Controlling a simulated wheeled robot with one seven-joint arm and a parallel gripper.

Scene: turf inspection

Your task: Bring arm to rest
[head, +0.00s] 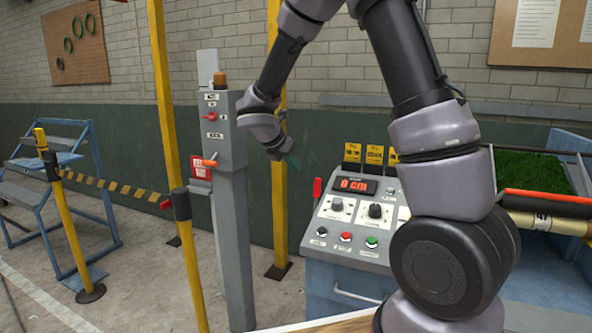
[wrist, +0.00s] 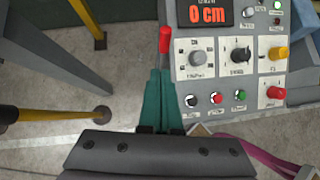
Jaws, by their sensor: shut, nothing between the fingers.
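My arm arches up and over in the head view, and its wrist hangs down between the grey post and the control panel (head: 330,212). My gripper (head: 293,160) shows small there, with teal fingers pointing down and to the right. In the wrist view my gripper (wrist: 160,74) has its teal fingers together, with nothing held. A red-handled lever (wrist: 165,42) appears just beyond the fingertips; I cannot tell the gap in depth. The panel's display (wrist: 208,15) reads 0 cm.
A grey post (head: 230,200) with a red switch stands left of my gripper. Yellow posts (head: 168,90) and a striped barrier tape (head: 110,187) stand further left. A turf tray (head: 530,172) with a roller lies right of the panel. Floor shows left of the panel.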

